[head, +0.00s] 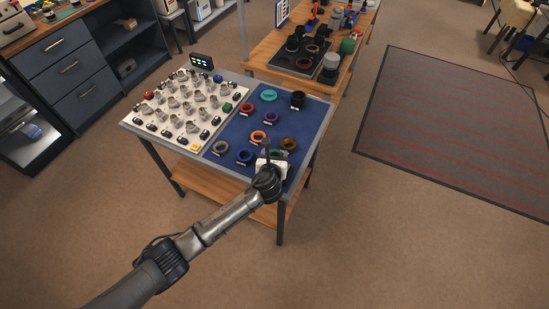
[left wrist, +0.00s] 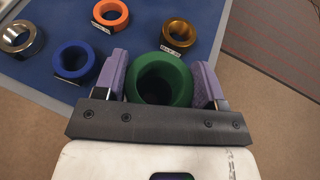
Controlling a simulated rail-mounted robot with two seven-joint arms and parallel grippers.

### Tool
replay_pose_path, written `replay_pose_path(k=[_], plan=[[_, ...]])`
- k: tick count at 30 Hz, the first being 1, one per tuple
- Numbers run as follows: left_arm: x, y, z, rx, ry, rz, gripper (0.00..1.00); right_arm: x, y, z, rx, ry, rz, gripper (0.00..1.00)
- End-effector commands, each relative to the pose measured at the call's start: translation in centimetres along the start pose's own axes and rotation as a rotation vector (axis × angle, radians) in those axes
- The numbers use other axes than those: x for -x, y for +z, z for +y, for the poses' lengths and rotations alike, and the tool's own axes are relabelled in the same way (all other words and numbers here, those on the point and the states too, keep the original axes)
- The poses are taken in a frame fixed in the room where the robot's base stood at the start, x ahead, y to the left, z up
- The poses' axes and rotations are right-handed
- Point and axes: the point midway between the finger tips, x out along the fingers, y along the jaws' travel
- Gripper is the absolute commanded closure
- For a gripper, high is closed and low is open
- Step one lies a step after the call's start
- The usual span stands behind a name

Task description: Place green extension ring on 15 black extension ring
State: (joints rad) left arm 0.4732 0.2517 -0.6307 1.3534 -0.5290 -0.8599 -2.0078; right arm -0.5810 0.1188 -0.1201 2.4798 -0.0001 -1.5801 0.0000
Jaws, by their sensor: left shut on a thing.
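The green extension ring (left wrist: 163,80) is between the purple fingers of my left gripper (left wrist: 164,86), and the fingers are shut on it. In the head view my left gripper (head: 270,160) is over the near right part of the blue mat, and it mostly hides the green ring. I look down into the ring's dark bore; I cannot tell whether anything is under it. A black ring-like cylinder (head: 298,99) stands at the mat's far right corner, apart from the gripper. Its label cannot be read. My right gripper is not in view.
The blue mat (head: 304,125) also holds orange (head: 258,136), brass (head: 289,144), blue (head: 244,156), silver (head: 220,147), red (head: 248,108), purple (head: 271,117) and teal (head: 268,96) rings. A white board (head: 150,118) with several small parts fills the table's left.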

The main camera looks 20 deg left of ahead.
Motion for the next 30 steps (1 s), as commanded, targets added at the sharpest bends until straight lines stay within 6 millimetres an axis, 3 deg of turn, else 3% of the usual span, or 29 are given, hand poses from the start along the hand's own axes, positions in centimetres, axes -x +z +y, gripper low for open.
replay_pose_path(k=[13,14,21,30], plan=[[-0.29,-0.72,-0.05,0.0,0.0,0.0,0.63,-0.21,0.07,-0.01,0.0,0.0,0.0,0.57],[-0.28,-0.7,-0.05,0.0,0.0,0.0,0.33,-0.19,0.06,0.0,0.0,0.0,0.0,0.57],[-0.26,-0.69,-0.05,0.0,-0.001,0.0,0.1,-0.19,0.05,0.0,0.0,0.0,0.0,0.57],[-0.12,-0.35,-0.06,0.001,-0.001,-0.001,0.1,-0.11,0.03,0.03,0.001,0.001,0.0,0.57]])
